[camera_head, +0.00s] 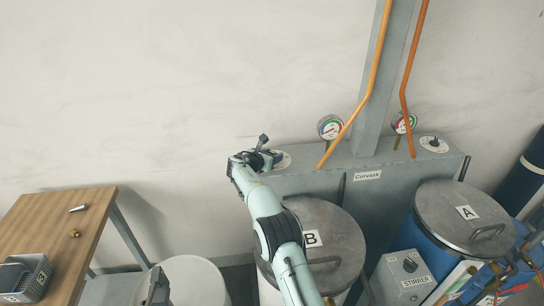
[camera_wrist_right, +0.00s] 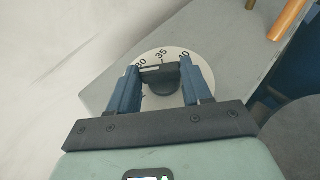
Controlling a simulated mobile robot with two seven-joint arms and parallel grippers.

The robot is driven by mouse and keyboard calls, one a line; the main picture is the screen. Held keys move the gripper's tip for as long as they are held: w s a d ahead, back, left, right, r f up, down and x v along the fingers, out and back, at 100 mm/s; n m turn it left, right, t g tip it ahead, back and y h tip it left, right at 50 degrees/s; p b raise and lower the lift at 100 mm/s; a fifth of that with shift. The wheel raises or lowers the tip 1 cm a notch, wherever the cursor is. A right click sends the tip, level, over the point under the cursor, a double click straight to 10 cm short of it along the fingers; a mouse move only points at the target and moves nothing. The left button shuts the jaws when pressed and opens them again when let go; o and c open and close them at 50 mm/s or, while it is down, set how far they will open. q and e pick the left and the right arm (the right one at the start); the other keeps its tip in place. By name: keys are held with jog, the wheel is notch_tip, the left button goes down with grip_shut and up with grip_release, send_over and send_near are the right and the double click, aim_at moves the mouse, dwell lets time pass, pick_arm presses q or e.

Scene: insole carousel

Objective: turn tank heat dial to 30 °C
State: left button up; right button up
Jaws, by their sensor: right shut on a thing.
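The tank heat dial (camera_head: 284,161) is a white disc on top of the grey tank unit, at its left end in the head view. In the wrist view the dial plate (camera_wrist_right: 146,58) shows numbers that look like 30, 35 and 40 along its far edge. My right gripper (camera_head: 264,158) is at the dial; in the wrist view its blue fingers (camera_wrist_right: 160,80) are shut on the dark dial knob (camera_wrist_right: 163,83), one on each side. A pale mark shows on the knob near the 30 and 35 side, but its exact reading is unclear.
The grey tank unit (camera_head: 378,210) carries a second dial (camera_head: 434,144), two gauges and orange pipes. Lidded drums B (camera_head: 330,235) and A (camera_head: 455,210) stand in front, with a stirrer box (camera_head: 405,272) between. A wooden table (camera_head: 60,225) is at left.

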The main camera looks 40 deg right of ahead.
jog(key=shift+r, duration=0.1)
dwell(0.4)
jog(key=o, duration=1)
jog(key=shift+o, duration=0.2)
jog(key=shift+s+a, duration=0.1)
jog(key=shift+a, duration=0.4)
pick_arm(q)
jog(key=shift+g, duration=0.3)
jog(key=shift+s+f+b, duration=1.5)
jog(key=shift+s+f, duration=0.45)
jog(key=shift+s, duration=0.25)
pick_arm(e)
jog(key=v, duration=1.2)
jog(key=shift+r, duration=0.3)
